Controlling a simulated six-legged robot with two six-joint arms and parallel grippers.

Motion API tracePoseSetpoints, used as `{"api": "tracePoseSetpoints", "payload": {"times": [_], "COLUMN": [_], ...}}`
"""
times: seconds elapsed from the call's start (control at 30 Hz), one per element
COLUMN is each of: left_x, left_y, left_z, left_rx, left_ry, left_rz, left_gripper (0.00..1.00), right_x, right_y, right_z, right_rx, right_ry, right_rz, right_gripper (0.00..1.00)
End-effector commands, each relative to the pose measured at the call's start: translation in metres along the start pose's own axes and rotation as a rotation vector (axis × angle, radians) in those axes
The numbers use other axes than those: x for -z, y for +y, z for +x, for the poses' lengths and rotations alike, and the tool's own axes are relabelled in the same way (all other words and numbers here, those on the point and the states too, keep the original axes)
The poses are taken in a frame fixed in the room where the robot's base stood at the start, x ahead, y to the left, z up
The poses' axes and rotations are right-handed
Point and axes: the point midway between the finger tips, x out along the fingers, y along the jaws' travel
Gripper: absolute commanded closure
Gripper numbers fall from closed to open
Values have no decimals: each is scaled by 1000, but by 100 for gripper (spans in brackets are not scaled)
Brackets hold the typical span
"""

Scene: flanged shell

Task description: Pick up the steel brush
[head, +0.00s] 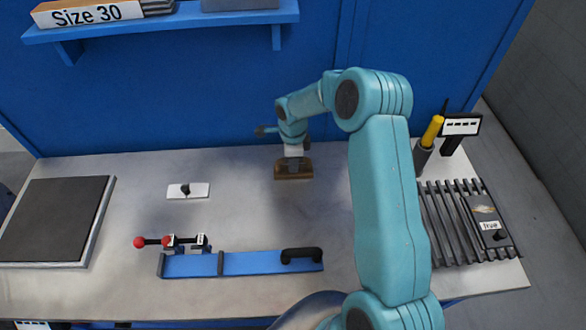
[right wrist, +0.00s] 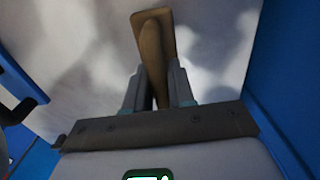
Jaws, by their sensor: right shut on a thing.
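The steel brush (head: 293,171) has a brown wooden body and is near the back middle of the workbench, in front of the blue wall. My right gripper (head: 294,158) is above it and shut on it. In the right wrist view the brown brush (right wrist: 152,45) runs between the two fingers of my right gripper (right wrist: 160,88), with its wider end beyond them. Its bristles are not visible. I cannot tell whether the brush touches the bench. My left gripper is not in view.
A blue fixture with a black handle (head: 301,255) and a red-knobbed clamp (head: 170,241) lie at the front. A white plate (head: 188,191) and dark square plate (head: 55,220) are left. A slatted rack (head: 460,225) and yellow-handled tool (head: 432,131) are right. A blue shelf (head: 165,22) overhangs.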

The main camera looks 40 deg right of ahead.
Motion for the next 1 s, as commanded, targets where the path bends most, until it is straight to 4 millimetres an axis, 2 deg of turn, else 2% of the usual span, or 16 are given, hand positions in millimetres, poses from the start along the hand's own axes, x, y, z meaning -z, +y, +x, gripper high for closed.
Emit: {"api": "tracePoseSetpoints", "payload": {"times": [0.17,0.37,0.47,0.8,1.0], "left_x": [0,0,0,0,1], "left_y": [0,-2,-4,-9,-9], "left_z": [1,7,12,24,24], "left_rx": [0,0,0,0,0], "left_ry": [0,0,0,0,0], "left_rz": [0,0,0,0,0], "left_gripper": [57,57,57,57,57], "right_x": [0,0,0,-1,-1], "right_y": [0,-1,-2,-1,-1], "right_z": [-3,-25,-48,-152,-188], "right_rx": [2,6,7,7,4], "right_ry": [0,-1,-2,-3,-1], "right_rz": [0,1,0,0,-1], "right_gripper": [100,100,100,100,100]}}
